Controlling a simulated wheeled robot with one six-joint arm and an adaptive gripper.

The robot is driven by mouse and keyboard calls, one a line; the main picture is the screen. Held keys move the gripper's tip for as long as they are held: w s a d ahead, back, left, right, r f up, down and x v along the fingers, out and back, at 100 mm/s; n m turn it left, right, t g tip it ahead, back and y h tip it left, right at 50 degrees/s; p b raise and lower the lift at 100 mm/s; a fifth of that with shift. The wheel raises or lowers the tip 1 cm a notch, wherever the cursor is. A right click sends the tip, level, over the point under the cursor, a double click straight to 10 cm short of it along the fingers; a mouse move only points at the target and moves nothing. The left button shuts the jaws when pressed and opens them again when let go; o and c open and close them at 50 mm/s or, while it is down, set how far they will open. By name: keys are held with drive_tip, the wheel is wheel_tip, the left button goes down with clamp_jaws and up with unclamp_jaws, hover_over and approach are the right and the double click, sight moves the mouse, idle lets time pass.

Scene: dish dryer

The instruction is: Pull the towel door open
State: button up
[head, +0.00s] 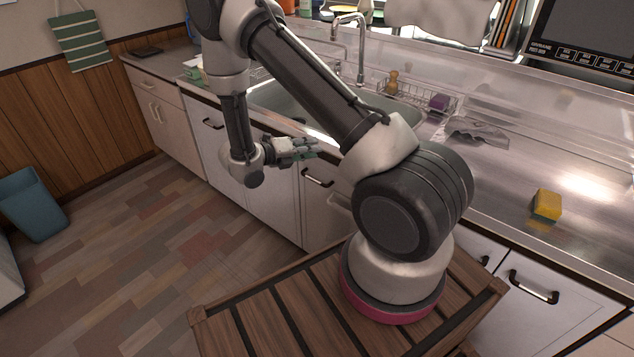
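A white cabinet door (320,215) under the sink counter has a dark handle (318,179) near its top. A pale bar-like part (341,203) shows on its front, partly hidden by my arm; it may be a towel rail, but I see no towel on it. The door looks shut. My gripper (311,149) is up and to the left of the dark handle, in front of the cabinet fronts near the counter edge. Its fingers point right, look spread, and hold nothing that I can see. It appears apart from the handle.
The sink (290,101) and steel counter (500,175) lie behind the door. A yellow sponge (547,204) and grey cloth (478,131) rest on the counter. Another handled door (209,148) is to the left. The tiled floor (150,240) is clear; a blue bin (32,205) stands far left.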

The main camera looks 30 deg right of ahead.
sight(317, 181)
drive_tip(key=s+a+f+n+t, duration=0.1)
drive_tip(key=a+f+n+t, duration=0.25)
drive_tip(key=f+n, duration=0.85)
drive_tip(key=shift+w+d+f+m+t, duration=0.15)
drive_tip(key=shift+w+d+f+m, duration=0.5)
drive_tip(key=shift+d, duration=0.55)
drive_tip(key=shift+w+d+f+m+t, duration=0.2)
drive_tip(key=shift+d+f+m, duration=0.15)
drive_tip(key=shift+d+f, duration=0.65)
drive_tip(key=shift+w+d+f+m+t, duration=0.1)
drive_tip(key=shift+w+d+f+m, duration=0.4)
drive_tip(key=shift+d, duration=0.9)
drive_tip(key=shift+s, duration=0.1)
clamp_jaws()
